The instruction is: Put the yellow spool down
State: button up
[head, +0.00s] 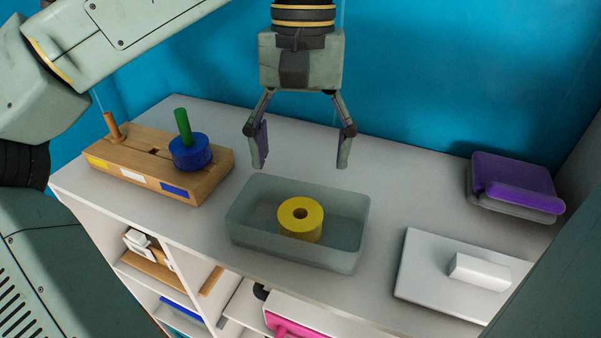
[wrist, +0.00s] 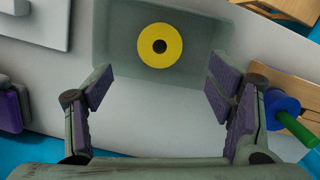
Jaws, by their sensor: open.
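The yellow spool (head: 301,217) stands upright inside a grey translucent bin (head: 260,247), its round hole facing up. In the wrist view the spool (wrist: 160,45) shows as a yellow ring with a dark hole, inside the bin (wrist: 120,30). My gripper (head: 303,160) is open and empty, above and behind the bin, with its fingers pointing down. In the wrist view my gripper (wrist: 158,85) has its fingers spread wide, and nothing lies between the pads. The spool is clear of the fingers.
A wooden peg stand (head: 135,160) at the left holds a blue spool (head: 190,152) on a green peg (head: 182,122). A purple roll holder (head: 512,185) stands at the back right. A white board with a block (head: 430,265) lies at the front right. Open shelves (head: 150,265) lie below the counter.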

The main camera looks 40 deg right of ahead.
jog(key=shift+w+r, duration=0.1)
jog(key=shift+r, duration=0.45)
jog(key=shift+d, duration=0.1)
